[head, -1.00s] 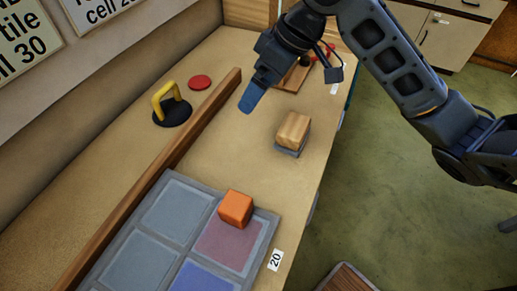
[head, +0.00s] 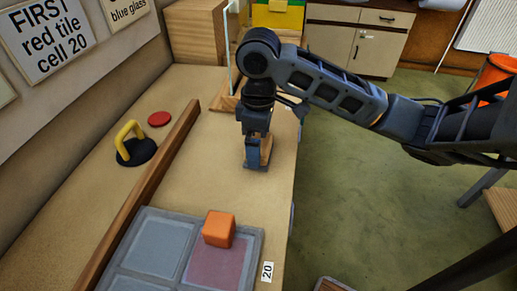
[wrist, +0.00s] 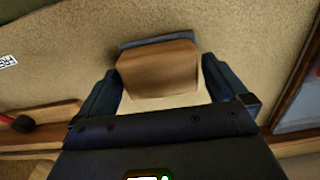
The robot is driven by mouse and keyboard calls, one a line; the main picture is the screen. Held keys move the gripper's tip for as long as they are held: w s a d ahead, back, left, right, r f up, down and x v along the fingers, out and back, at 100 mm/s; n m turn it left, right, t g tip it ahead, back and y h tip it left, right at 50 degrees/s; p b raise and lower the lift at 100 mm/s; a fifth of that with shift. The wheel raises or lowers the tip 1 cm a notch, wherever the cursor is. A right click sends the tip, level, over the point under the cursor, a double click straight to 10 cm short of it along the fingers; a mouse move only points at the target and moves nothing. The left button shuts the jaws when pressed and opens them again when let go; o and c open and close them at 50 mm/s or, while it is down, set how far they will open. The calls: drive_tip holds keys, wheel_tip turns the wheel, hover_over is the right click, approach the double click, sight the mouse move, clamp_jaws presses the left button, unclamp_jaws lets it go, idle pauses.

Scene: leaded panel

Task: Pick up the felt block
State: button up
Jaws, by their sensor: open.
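The felt block (head: 266,151) is a wooden block with a grey felt layer under it, on the bench and mostly hidden behind my gripper (head: 257,160) in the head view. In the wrist view, the felt block (wrist: 158,72) shows its wooden face between the two fingers, with the grey felt edge along its far side. My gripper (wrist: 162,85) is open, with one finger on each side of the block. A gap shows at the right finger; at the left I cannot tell whether it touches.
An orange block (head: 219,229) sits on the leaded panel (head: 190,212) in front. A wooden strip (head: 150,181) runs along the bench. Left of it are a yellow-handled suction cup (head: 131,145) and a red disc (head: 159,118). A wooden stand (head: 226,99) is behind my gripper.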

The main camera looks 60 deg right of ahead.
drive_tip(key=shift+f, duration=0.5)
drive_tip(key=c, duration=0.8)
wheel_tip(320, 180, up, 10)
drive_tip(key=shift+p, duration=0.5)
